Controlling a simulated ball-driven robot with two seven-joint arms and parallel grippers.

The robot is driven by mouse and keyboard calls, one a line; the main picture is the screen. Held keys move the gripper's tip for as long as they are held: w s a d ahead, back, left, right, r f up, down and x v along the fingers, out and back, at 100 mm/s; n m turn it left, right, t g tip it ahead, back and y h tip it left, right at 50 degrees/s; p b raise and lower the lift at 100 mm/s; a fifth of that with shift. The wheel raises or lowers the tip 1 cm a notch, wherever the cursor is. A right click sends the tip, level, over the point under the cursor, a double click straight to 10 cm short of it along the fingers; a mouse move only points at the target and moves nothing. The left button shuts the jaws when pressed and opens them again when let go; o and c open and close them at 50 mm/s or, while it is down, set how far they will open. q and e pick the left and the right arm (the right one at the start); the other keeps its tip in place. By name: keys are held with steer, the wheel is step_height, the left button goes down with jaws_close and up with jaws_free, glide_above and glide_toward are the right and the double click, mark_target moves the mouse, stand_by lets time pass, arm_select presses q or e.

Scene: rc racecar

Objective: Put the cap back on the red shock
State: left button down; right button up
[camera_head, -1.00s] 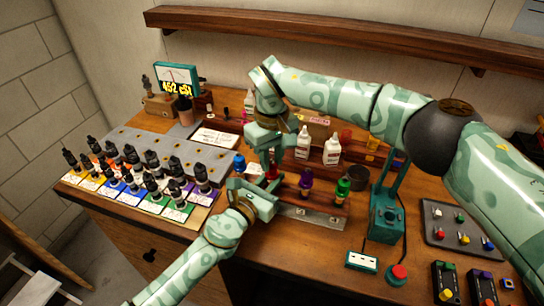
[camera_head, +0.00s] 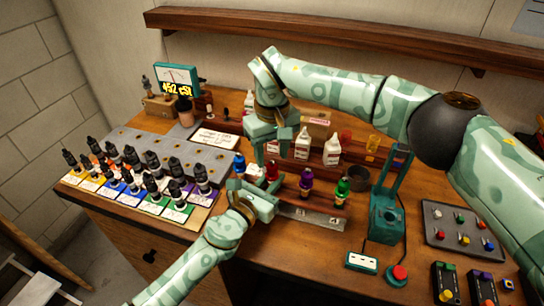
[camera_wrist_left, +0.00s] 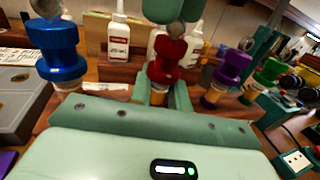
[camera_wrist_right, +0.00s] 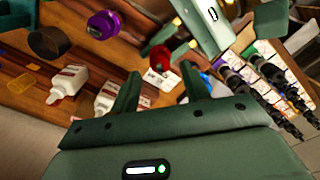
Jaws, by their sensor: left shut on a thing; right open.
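The red shock (camera_head: 272,171) stands upright in the row at the bench's middle, between the blue shock (camera_head: 239,166) and the purple shock (camera_head: 306,181). My left gripper (camera_head: 262,188) is shut on its lower body, which the fingers partly hide in the left wrist view (camera_wrist_left: 163,92). A red cap (camera_wrist_left: 168,48) sits on top, in line with the body; I cannot tell how tightly it is seated. My right gripper (camera_head: 272,152) is open and empty above and behind the red shock. In the right wrist view the cap (camera_wrist_right: 160,57) shows beyond its open fingers (camera_wrist_right: 160,88).
The green shock (camera_head: 342,190) stands right of the purple one. White bottles (camera_head: 303,143) stand close behind the row. A teal stand (camera_head: 388,210) is to the right, and several black-capped bottles (camera_head: 165,195) fill the left.

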steer(key=shift+r, duration=1.4)
